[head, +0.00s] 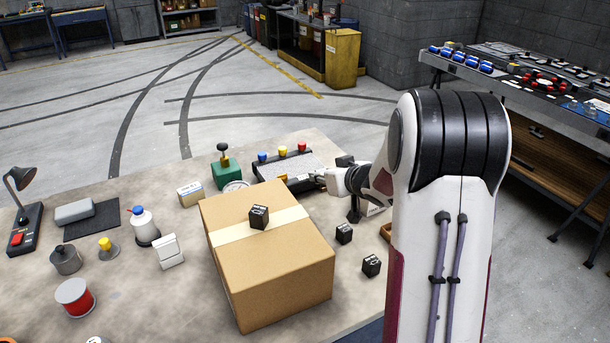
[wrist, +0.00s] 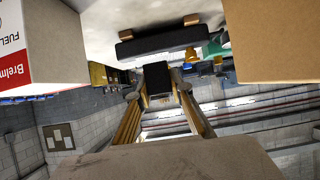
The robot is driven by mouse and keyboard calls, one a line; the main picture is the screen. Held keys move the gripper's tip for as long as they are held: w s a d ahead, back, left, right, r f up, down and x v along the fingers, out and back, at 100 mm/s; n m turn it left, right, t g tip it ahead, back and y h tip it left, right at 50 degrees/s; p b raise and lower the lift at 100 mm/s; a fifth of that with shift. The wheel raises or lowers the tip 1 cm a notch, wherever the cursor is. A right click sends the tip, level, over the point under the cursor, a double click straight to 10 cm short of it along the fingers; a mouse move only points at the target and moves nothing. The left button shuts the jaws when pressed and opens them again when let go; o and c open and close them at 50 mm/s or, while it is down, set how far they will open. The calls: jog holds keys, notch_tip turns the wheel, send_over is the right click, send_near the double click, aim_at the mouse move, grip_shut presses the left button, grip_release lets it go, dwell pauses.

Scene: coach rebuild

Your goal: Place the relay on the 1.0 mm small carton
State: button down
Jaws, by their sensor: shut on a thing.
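My gripper (head: 322,176) is low over the table, right of the big carton and beside the panel with coloured knobs. In the wrist view my gripper (wrist: 158,92) is shut on a black block (wrist: 157,76), which looks like a relay. Similar black relays show in the head view: one (head: 259,217) on top of the big carton, one (head: 344,233) and another (head: 371,266) on the table to its right. Small cartons stand left of the big carton: a pale one (head: 190,193) and a white stacked pair (head: 170,256). Their size labels are too small to read.
The big brown carton (head: 275,280) stands between my gripper and the small cartons. The knob panel (head: 290,170) and a green block (head: 226,173) are behind it. A white and red box (wrist: 40,45) is close in the wrist view. Bottles, spools and a lamp stand left.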

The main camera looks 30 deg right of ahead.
jog(key=shift+s+d, duration=0.3)
jog(key=shift+s, duration=0.1)
jog(key=s+d+r+m+g+h, duration=0.1)
jog(key=s+d+r+m+h, duration=0.4)
jog(key=s, duration=0.4)
jog(key=s+d+r+m+g+h, duration=0.1)
jog(key=s+d+r+m+h, duration=0.15)
jog(key=s+r, duration=0.55)
jog(key=w+a+n+t+y, duration=0.15)
jog(key=w+a, duration=0.45)
jog(key=w, duration=0.6)
jog(key=w+a+n+y, duration=0.1)
jog(key=w+a+n, duration=0.1)
jog(key=w+a, duration=0.8)
jog(key=w+a+f+n+y, duration=0.1)
jog(key=w+a+f, duration=0.1)
jog(key=w+a, duration=0.4)
jog(key=w+a+f+n+y, duration=0.1)
jog(key=w+a, duration=0.5)
jog(key=a, duration=0.6)
jog(key=w+a+f+n+y, duration=0.2)
jog(key=w+a+f, duration=0.3)
jog(key=a, duration=0.4)
jog(key=shift+w+f+y, duration=0.15)
jog(key=shift+w+y, duration=0.25)
jog(key=shift+y, duration=0.1)
